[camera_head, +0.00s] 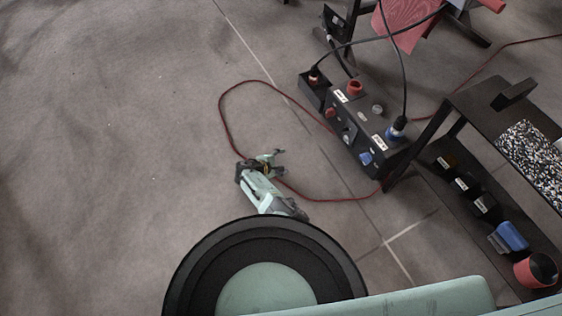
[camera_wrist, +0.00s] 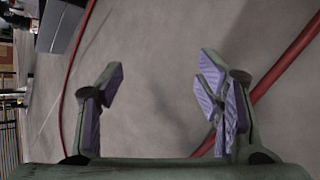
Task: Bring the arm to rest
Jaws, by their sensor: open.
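My gripper (camera_head: 275,161) is at the end of my pale green arm, above the floor near the middle of the head view. In the wrist view my gripper (camera_wrist: 160,80) has its two purple-padded fingers wide apart, with only bare floor between them. It is open and empty. Much of my arm is hidden behind its large round joint in the head view.
A red cable (camera_head: 222,112) loops around the gripper area and passes behind the right finger in the wrist view (camera_wrist: 282,70). A black control box (camera_head: 345,125) stands to the right. A dark shelf cart (camera_head: 440,190) is further right. Floor on the left is clear.

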